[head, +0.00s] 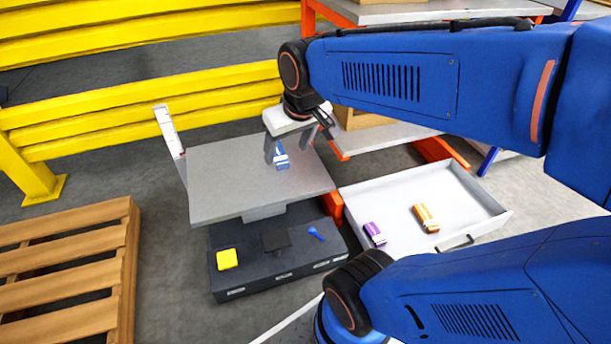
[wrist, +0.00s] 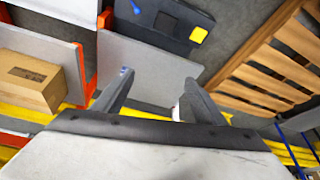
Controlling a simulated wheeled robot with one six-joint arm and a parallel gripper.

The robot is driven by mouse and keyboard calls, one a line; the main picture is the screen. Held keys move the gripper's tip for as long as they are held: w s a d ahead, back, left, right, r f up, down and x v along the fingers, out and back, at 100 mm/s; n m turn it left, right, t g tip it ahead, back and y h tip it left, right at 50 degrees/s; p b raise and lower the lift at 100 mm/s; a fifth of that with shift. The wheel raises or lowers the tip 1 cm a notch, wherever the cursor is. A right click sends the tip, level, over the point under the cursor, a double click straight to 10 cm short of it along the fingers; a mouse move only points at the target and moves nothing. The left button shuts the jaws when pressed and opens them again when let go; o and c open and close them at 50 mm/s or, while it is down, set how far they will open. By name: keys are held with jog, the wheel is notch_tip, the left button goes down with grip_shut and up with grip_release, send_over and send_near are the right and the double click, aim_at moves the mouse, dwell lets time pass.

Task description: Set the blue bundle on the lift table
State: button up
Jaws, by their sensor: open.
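The blue bundle (head: 281,157), with a white band, appears to rest on the grey top of the lift table (head: 230,190), near its back right part. My gripper (head: 289,148) is open just above it, with its fingers spread and nothing visibly held between them. In the wrist view, the open fingers of my gripper (wrist: 155,82) point at the table top (wrist: 150,62). A small blue patch (wrist: 124,71) shows by the left fingertip and may be the bundle, mostly hidden by that finger.
An open white drawer (head: 365,200) on the right holds a purple bundle (head: 374,234) and an orange bundle (head: 426,218). The lift's dark base (head: 240,280) carries a yellow block (head: 227,259). A wooden pallet (head: 65,270) and yellow rails (head: 150,110) stand left and behind.

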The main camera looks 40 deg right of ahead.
jog(key=s+a+f, duration=0.1)
jog(key=s, duration=0.8)
jog(key=shift+s+a+n, duration=0.15)
jog(key=shift+a+n, duration=0.1)
jog(key=shift+n, duration=0.05)
